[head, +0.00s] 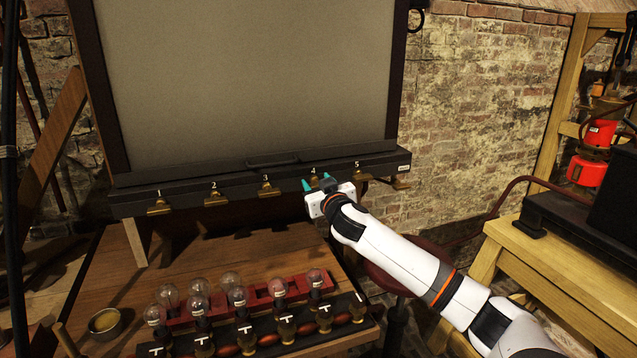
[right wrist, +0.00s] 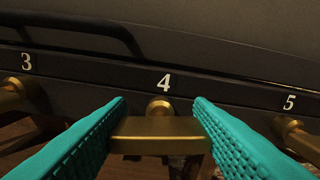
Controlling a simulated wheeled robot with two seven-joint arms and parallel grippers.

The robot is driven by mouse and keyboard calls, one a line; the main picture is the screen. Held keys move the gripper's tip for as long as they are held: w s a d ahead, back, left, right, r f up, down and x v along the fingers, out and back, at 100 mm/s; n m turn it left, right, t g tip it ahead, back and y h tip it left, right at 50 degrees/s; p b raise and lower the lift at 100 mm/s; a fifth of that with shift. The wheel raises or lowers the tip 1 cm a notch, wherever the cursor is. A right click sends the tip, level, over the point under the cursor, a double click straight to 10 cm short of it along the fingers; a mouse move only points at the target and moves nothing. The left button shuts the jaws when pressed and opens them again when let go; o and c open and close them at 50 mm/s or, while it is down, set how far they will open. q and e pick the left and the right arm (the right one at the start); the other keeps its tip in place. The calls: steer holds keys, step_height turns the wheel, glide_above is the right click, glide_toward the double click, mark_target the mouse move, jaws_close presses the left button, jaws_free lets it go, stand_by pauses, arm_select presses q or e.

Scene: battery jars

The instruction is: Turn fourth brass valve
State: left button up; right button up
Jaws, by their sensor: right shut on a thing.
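The fourth brass valve (right wrist: 158,132) sits under the white number 4 on the dark front rail (head: 235,188) of the large grey panel. Its wide brass handle lies level across the right wrist view. My right gripper (head: 317,181) has its teal fingers on either side of that handle, shut on its two ends. In the head view the gripper mostly hides this valve. The neighbouring brass valves are number 3 (head: 269,190) to the left and number 5 (head: 358,177) to the right. My left gripper is not in view.
Brass valves 1 (head: 159,208) and 2 (head: 216,199) are farther left on the rail. Below, a wooden table (head: 200,262) holds a red rack (head: 258,297) with several glass bulbs. A small metal cup (head: 105,322) is at left. A wooden bench (head: 500,245) stands at right.

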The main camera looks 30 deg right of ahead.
steer(key=n+p, duration=0.1)
steer(key=n, duration=0.2)
steer(key=shift+r, duration=0.1)
steer(key=n+p, duration=0.2)
steer(key=n, duration=0.3)
steer(key=shift+a+p, duration=0.1)
steer(key=shift+p, duration=0.2)
steer(key=n+p, duration=0.2)
steer(key=n, duration=0.2)
steer(key=shift+f+n+p, duration=0.15)
steer(key=shift+n+p, duration=0.15)
steer(key=shift+n, duration=0.65)
steer(key=shift+f+n+p, duration=0.1)
steer(key=shift+n+p, duration=0.2)
steer(key=shift+n, duration=0.95)
steer(key=o, duration=1)
steer(key=shift+w, duration=0.1)
steer(key=shift+c, duration=0.2)
steer(key=shift+f, duration=0.1)
steer(key=b+v, duration=0.2)
steer(key=v, duration=1)
